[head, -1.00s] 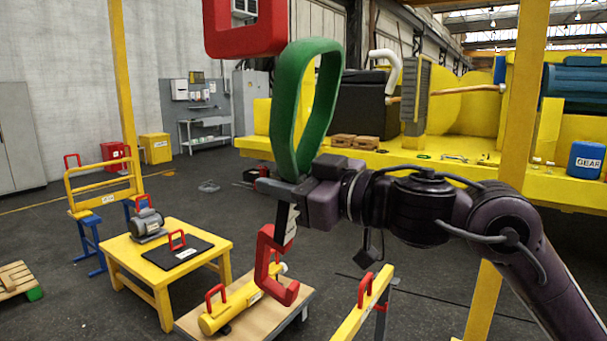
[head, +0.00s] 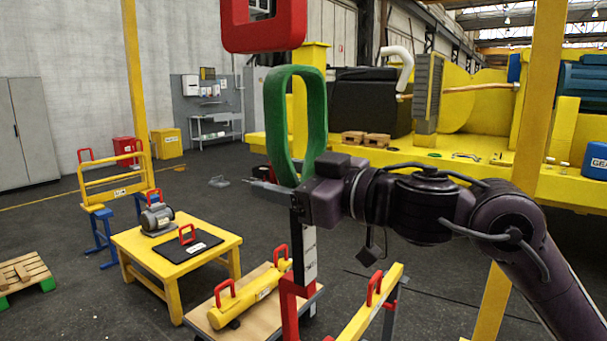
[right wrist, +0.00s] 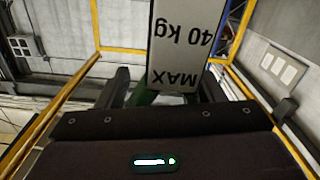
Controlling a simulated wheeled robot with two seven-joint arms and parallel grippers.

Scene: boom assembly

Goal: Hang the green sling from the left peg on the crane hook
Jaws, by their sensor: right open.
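The green sling (head: 275,125) is a tall upright loop near the centre of the head view. Its top is just below the red squared crane hook (head: 265,38) in the picture, with a visible gap. My right gripper (head: 272,188) is open at the loop's lower end. A black and white tag (head: 309,255) hangs upright below, with a red hook piece (head: 290,305) under it, partly cut off. In the right wrist view the tag, reading MAX 40 kg (right wrist: 182,45), is between the fingers, with a little green behind. What bears the sling is unclear. My left gripper is not in view.
A yellow table (head: 210,255) with a grey motor (head: 157,218) stands at left. A wooden board (head: 262,325) bears a yellow cylinder (head: 245,296). A yellow beam (head: 372,312) stands at lower centre, and a yellow post (head: 540,100) at right. A pallet (head: 22,272) lies far left.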

